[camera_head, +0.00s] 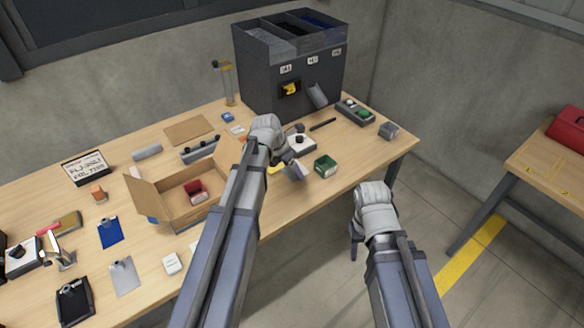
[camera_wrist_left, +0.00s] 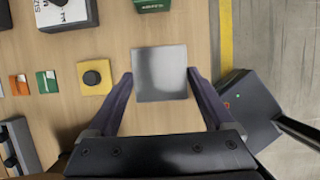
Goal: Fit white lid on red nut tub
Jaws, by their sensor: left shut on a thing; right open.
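My left gripper (camera_wrist_left: 159,80) is shut on a flat square lid (camera_wrist_left: 161,72), which looks pale grey-white and shiny, gripped by two opposite edges. In the head view the lid (camera_head: 295,171) is partly hidden by my gripper, above the front of the table, left of a green tub (camera_head: 326,166). The red nut tub (camera_head: 195,190) sits inside an open cardboard box, to the left of my left arm; its contents are too small to tell. My right gripper (camera_head: 354,240) is open and empty, off the table's front edge.
The cardboard box (camera_head: 148,196) has raised flaps around the red tub. A dark feeder cabinet (camera_head: 262,75) stands at the back. A yellow piece with a black knob (camera_wrist_left: 95,77) lies beside the lid. Cards, clipboards (camera_head: 124,277) and small tools cover the left side.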

